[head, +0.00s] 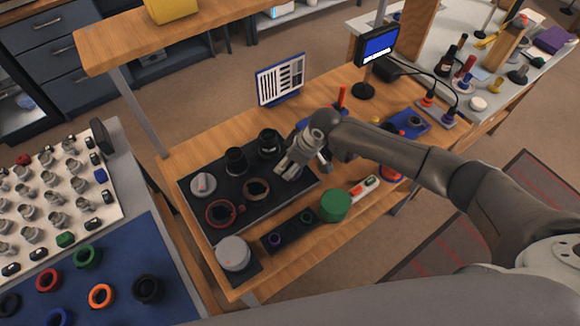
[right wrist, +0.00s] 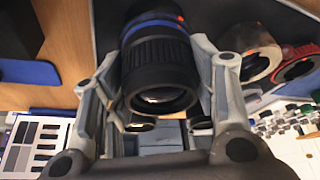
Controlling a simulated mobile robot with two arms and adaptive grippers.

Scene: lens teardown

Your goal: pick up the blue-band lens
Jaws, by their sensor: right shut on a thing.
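The blue-band lens (right wrist: 158,62) is a black ribbed barrel with a blue ring near its far end. In the right wrist view it sits between the two fingers of my right gripper (right wrist: 160,84), which is shut on its sides. In the head view my right gripper (head: 297,163) is over the right part of the black mat (head: 262,205), and it hides most or all of the lens. I cannot tell whether the lens touches the mat. My left gripper is not in view.
Two dark lenses (head: 235,161) (head: 268,143) stand left of my right gripper. A red ring (head: 220,213), a tan-rimmed ring (head: 256,189) and a grey-white piece (head: 203,185) are on the mat.

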